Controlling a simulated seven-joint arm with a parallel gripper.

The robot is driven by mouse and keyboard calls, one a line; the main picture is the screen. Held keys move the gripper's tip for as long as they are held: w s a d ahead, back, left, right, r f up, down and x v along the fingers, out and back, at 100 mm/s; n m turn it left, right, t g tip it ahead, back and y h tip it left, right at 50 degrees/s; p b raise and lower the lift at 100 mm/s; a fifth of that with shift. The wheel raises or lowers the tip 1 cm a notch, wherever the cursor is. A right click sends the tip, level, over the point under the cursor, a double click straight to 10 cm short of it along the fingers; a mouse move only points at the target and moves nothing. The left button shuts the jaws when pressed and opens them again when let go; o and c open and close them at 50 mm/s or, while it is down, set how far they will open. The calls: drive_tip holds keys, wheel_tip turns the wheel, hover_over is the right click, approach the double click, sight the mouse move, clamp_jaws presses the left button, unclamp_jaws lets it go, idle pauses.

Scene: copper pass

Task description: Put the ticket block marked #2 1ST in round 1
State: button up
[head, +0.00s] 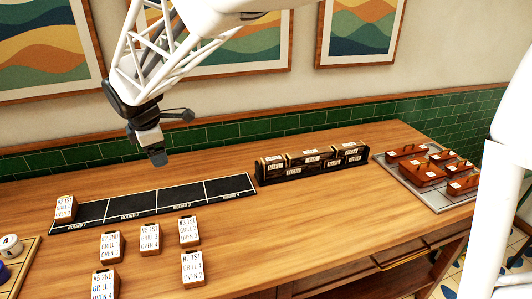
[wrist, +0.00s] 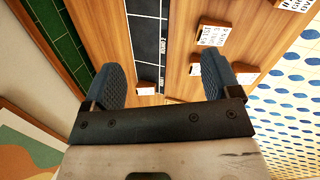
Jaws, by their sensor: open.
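Several pale ticket blocks with wooden edges stand on the counter. The front right one (head: 192,268) seems to read #2 1ST; its number is small and hard to be sure of. The black board (head: 150,199) has four marked slots; round 1 (head: 85,213) is at its left end. Another ticket block (head: 66,208) stands at that left end; I cannot tell whether it is fully inside round 1. My gripper (head: 156,158) is open and empty, above and behind the board. In the wrist view, my gripper (wrist: 160,82) has its fingers wide apart with nothing between them.
Other ticket blocks (head: 149,240) stand in front of the board. A dark rack of labelled boxes (head: 310,160) is right of it, then a grey tray (head: 452,200) of red-brown boxes. A wooden tray (head: 20,264) sits at the left edge. The counter's middle is clear.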

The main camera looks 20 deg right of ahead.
drive_tip(key=s+d+r+m, duration=0.2)
drive_tip(key=s+d+m, duration=0.8)
drive_tip(key=s+d, duration=0.6)
drive_tip(key=s+d+f+m, duration=0.2)
drive_tip(key=s+d+m, duration=0.2)
drive_tip(key=s, duration=0.4)
drive_tip(key=s+d+f+m+g, duration=0.1)
drive_tip(key=s+d+f+m, duration=0.2)
drive_tip(key=s, duration=0.6)
drive_tip(key=d+m, duration=0.2)
drive_tip(key=m, duration=0.1)
drive_tip(key=shift+o, duration=0.4)
drive_tip(key=shift+w+d, duration=0.1)
